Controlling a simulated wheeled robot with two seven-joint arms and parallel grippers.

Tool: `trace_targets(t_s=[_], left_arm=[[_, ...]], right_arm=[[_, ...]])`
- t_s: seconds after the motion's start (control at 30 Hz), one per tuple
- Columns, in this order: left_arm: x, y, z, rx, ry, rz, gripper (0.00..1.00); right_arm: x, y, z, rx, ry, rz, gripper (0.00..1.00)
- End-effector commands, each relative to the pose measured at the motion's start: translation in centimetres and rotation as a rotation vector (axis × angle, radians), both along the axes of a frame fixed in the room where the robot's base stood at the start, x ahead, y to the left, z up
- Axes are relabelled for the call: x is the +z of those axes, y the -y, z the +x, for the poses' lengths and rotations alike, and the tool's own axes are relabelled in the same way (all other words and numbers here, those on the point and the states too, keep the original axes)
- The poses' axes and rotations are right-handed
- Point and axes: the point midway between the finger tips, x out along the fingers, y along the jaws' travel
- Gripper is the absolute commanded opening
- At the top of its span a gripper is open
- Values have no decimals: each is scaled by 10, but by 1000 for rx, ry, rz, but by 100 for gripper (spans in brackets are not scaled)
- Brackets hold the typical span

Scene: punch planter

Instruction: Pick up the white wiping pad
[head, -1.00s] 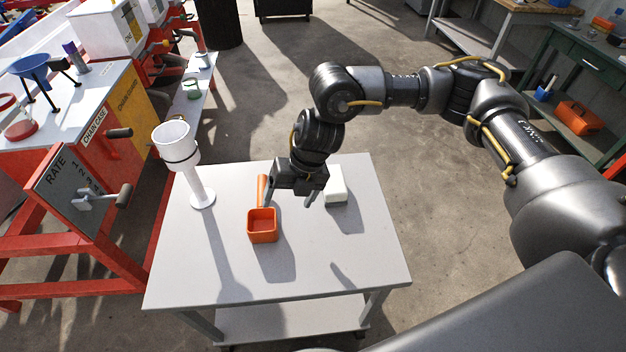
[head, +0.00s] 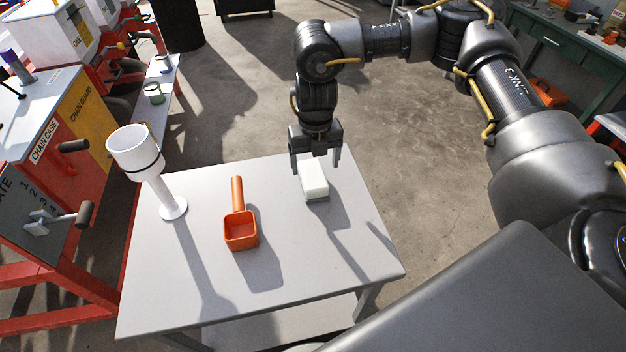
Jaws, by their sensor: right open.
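The white wiping pad (head: 314,182) is a small white block with a darker lower edge. It lies near the back of the grey table (head: 300,260). My right gripper (head: 315,168) points down with its fingers apart, over the far end of the pad. One finger shows on each side of the pad's far end. I cannot tell whether the fingers touch it. My left gripper is not in view.
An orange scoop (head: 240,230) lies left of the pad, handle to the back. A white cup on a stand (head: 140,155) stands at the table's left. The red machine (head: 70,240) is close by on the left. The table's front right is clear.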

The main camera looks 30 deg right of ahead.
Motion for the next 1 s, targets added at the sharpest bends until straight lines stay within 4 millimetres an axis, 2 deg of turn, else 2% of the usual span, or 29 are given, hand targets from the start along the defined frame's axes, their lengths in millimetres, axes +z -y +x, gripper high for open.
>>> trace_targets(t_s=[0.2,0.5,0.83,1.0], left_arm=[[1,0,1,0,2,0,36],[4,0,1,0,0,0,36],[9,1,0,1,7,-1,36],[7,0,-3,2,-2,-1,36]], right_arm=[[-9,-1,0,1,-1,0,80],[-51,-3,2,1,0,-1,80],[-57,-3,2,1,0,0,80],[-57,-3,2,1,0,0,58]])
